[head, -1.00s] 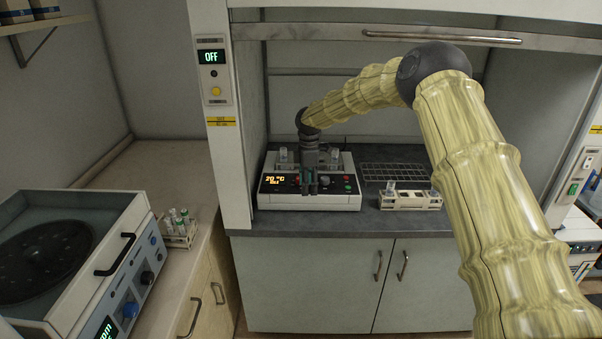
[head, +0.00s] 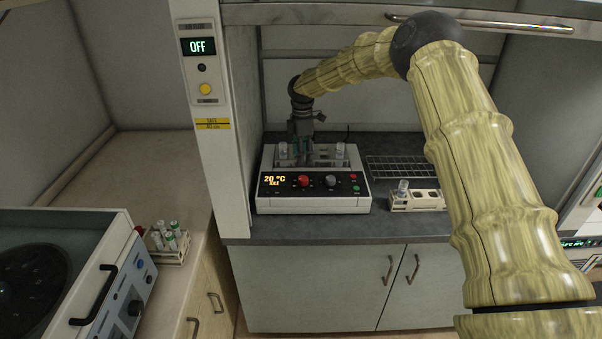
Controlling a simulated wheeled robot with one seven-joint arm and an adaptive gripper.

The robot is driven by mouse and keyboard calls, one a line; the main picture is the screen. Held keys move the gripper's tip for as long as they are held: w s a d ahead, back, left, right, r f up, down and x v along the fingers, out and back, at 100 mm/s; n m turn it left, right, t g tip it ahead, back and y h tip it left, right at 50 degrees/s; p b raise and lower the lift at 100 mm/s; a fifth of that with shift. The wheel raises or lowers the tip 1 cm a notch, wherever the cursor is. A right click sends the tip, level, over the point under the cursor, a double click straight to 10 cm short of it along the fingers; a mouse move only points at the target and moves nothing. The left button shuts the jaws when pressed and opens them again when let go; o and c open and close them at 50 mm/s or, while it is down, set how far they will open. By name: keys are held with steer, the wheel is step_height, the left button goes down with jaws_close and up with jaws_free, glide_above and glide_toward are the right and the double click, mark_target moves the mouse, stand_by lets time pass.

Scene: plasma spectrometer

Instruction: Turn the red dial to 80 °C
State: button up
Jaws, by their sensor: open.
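The hotplate unit (head: 312,203) stands on the dark bench inside the fume hood. Its display (head: 274,181) reads 20 °C, with a smaller line below that I cannot read surely. The red dial (head: 304,181) is on its front panel, right of the display, and is now fully in view. A grey dial (head: 330,181) is to its right. My gripper (head: 303,150) hangs above the unit's top, behind and above the red dial and apart from it. It is open; its fingers are small and partly lost against the glassware behind.
Glass vessels (head: 340,150) stand on the unit's top. A rack with a vial (head: 417,199) and a dark wire rack (head: 398,168) are to the right. The hood's post (head: 215,130) rises close on the left. A tube rack (head: 168,245) and a centrifuge (head: 110,275) are further left.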

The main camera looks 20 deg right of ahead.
mark_target(304, 178)
steer(key=s+f+p, duration=0.1)
steer(key=f, duration=0.1)
steer(key=shift+s+d+f+p, duration=0.1)
steer(key=shift+s+f+p, duration=0.25)
steer(key=shift+p, duration=0.05)
steer(key=f, duration=0.2)
steer(key=w+f+p, duration=0.1)
steer(key=f, duration=0.1)
steer(key=shift+f, duration=0.2)
steer(key=shift+s+f+p, duration=0.1)
steer(key=shift+f+p, duration=0.2)
steer(key=shift+p, duration=0.05)
steer(key=shift+s+f, duration=0.2)
steer(key=shift+s, duration=0.1)
steer(key=shift+w+f, duration=0.2)
steer(key=shift+f, duration=0.15)
steer(key=shift+s+r, duration=0.1)
steer(key=c, duration=1)
